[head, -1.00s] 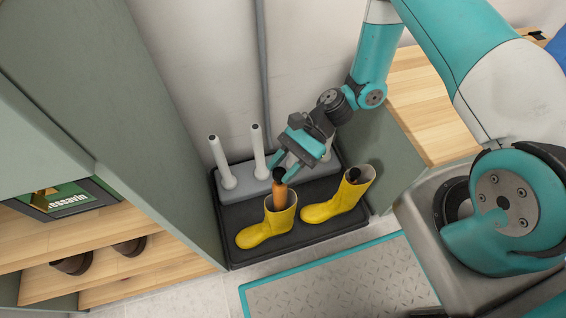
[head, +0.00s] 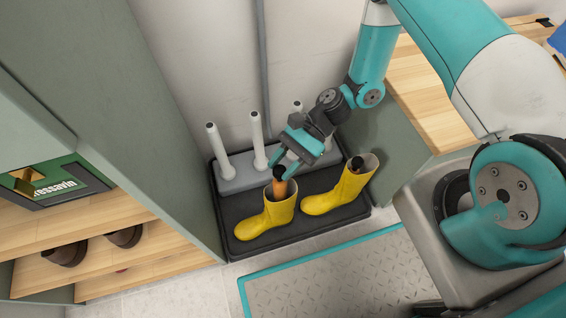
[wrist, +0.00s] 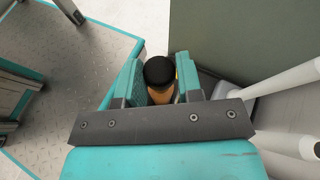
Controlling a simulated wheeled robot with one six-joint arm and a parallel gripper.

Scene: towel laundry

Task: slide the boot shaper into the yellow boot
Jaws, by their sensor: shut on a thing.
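Two yellow boots stand on a black tray (head: 237,209). The left yellow boot (head: 268,220) has the orange boot shaper (head: 279,187) partly inside its shaft, with the shaper's upper part above the opening. The right yellow boot (head: 338,195) has a dark knob showing at its opening. My gripper (head: 287,167) is above the left boot and shut on the shaper's upper end. In the wrist view, the shaper's black knob (wrist: 159,70) and tan body show between my jaws (wrist: 152,84). The boot below is almost wholly hidden there.
A grey rack with upright white posts (head: 257,140) stands behind the boots, close to my gripper. A green cabinet wall (head: 165,120) is at left, with brown shoes (head: 125,236) on wooden shelves. A wooden counter (head: 425,95) is at right. A teal-edged mat (head: 330,275) lies in front.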

